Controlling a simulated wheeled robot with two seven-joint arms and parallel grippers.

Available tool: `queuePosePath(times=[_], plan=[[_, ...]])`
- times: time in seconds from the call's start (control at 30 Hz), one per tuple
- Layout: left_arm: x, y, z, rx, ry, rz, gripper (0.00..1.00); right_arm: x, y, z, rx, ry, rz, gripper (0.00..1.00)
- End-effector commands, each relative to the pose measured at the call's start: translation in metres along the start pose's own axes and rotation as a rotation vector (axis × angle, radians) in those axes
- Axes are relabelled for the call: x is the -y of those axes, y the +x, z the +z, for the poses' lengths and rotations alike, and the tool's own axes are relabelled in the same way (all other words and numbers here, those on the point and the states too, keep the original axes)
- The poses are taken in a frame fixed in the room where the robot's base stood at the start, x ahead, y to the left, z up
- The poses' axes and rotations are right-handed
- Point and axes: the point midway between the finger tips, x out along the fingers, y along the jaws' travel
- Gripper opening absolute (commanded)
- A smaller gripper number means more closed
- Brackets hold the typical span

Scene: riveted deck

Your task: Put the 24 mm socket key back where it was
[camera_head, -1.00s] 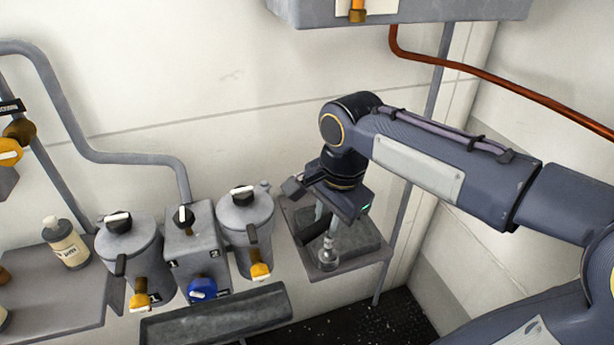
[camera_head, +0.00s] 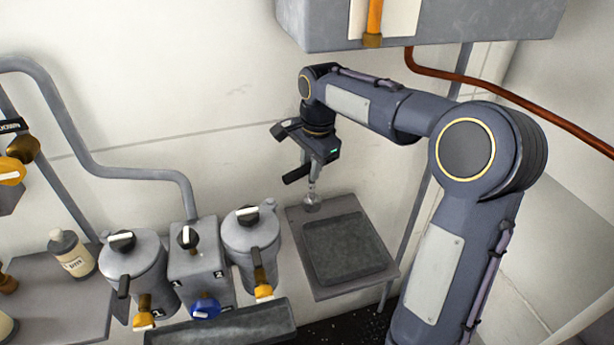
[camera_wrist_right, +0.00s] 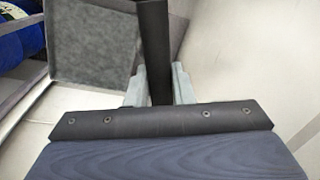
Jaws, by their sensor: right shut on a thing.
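My right gripper (camera_head: 311,172) is shut on the socket key, pointing down. The key's metal socket end (camera_head: 312,203) hangs below the jaws, over or near the back left corner of the grey side shelf (camera_head: 300,232). I cannot tell if it touches the shelf. In the right wrist view a black bar (camera_wrist_right: 153,45), likely the key's handle, runs out between the pale fingers (camera_wrist_right: 158,88). The size marking is not readable. My left gripper is not in view.
A dark grey mat or tray (camera_head: 345,248) on the shelf is empty. A wall cabinet (camera_head: 450,20) hangs above. A bottle (camera_head: 72,255) stands at far left.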

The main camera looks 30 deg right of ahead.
Motion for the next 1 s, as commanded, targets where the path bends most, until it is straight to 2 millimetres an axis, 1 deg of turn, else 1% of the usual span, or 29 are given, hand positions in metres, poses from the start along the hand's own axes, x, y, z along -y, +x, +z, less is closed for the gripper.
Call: queuePosePath(times=[0.03,0.13,0.2,0.3,0.47,0.63,0.77,0.97,1.0], plan=[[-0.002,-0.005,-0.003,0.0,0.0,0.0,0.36,0.011,-0.001,-0.004,0.0,0.001,0.001,0.0],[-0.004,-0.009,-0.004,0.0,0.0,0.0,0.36,0.027,0.002,-0.011,0.0,0.001,0.001,0.0],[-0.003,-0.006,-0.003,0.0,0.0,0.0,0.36,0.02,0.017,-0.01,0.0,0.0,0.004,0.0],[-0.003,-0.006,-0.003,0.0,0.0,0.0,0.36,0.019,0.028,-0.01,0.0,0.0,0.002,0.0],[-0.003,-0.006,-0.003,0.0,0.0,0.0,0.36,0.017,0.04,-0.01,0.0,0.0,0.001,0.0],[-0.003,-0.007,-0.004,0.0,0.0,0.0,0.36,0.013,0.065,-0.01,0.001,0.001,0.002,0.0],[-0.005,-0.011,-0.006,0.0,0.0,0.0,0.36,0.016,0.072,-0.011,0.001,0.0,0.0,0.0],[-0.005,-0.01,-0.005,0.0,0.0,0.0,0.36,0.016,0.073,-0.011,0.0,0.0,-0.001,0.0],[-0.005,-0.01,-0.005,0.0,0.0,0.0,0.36,0.016,0.073,-0.011,0.0,0.0,0.0,0.24]])
